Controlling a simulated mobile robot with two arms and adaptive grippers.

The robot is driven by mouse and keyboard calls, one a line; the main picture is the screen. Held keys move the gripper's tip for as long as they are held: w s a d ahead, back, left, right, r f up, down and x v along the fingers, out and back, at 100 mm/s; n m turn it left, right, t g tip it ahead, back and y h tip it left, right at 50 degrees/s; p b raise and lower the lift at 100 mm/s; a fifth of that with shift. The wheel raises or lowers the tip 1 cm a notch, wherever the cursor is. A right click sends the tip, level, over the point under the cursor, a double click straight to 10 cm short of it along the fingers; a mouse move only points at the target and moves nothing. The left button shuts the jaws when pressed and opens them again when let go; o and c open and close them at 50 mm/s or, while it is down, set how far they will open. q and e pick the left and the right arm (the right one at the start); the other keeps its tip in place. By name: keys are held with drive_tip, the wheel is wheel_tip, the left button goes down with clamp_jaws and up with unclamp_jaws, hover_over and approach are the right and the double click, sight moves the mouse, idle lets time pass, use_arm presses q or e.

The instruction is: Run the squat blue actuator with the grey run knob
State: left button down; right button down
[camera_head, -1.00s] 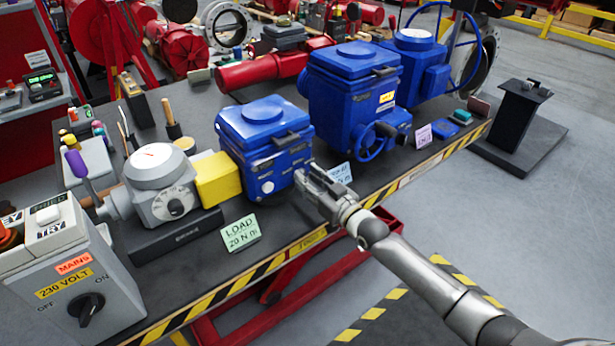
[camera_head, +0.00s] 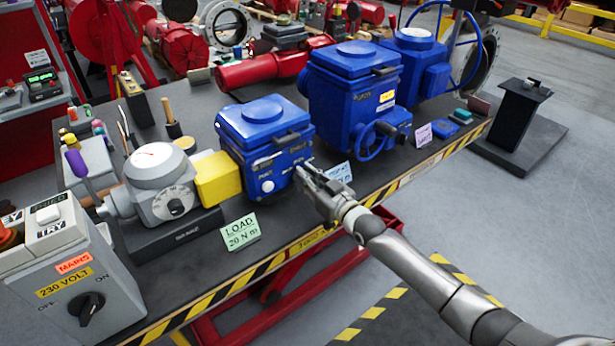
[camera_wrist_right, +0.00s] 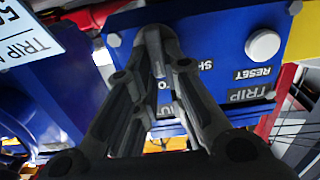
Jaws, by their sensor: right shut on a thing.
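The squat blue actuator (camera_head: 262,125) stands on the dark bench, with a square lid and a labelled front panel. My right gripper (camera_head: 303,172) is at the right part of that panel, its fingers closed together against it. In the right wrist view the fingertips (camera_wrist_right: 160,62) meet at the blue panel (camera_wrist_right: 215,45) and are shut on a small part, which they hide almost wholly. The grey run knob is not clearly visible elsewhere. A round pale button (camera_wrist_right: 263,45) sits by the RESET label, apart from the fingers. My left gripper is out of view.
A grey dial unit (camera_head: 157,180) and a yellow block (camera_head: 217,178) adjoin the actuator on the left. A taller blue actuator (camera_head: 350,90) with a handwheel stands close on the right. A green LOAD card (camera_head: 240,233) is in front. A mains box (camera_head: 75,285) stands front left.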

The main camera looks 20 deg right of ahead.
drive_tip(key=shift+n, duration=0.3)
drive_tip(key=n, duration=0.3)
drive_tip(key=shift+s+a+f+n, duration=0.1)
drive_tip(key=shift+a+n, duration=0.15)
drive_tip(key=shift+n, duration=0.05)
drive_tip(key=n, duration=0.4)
drive_tip(key=shift+s+a+f+n, duration=0.1)
drive_tip(key=shift+a+f+n, duration=0.1)
drive_tip(key=shift+a+n, duration=0.1)
drive_tip(key=c, duration=1.5)
unclamp_jaws()
drive_tip(key=shift+s, duration=0.1)
drive_tip(key=v, duration=1.2)
drive_tip(key=shift+r, duration=0.1)
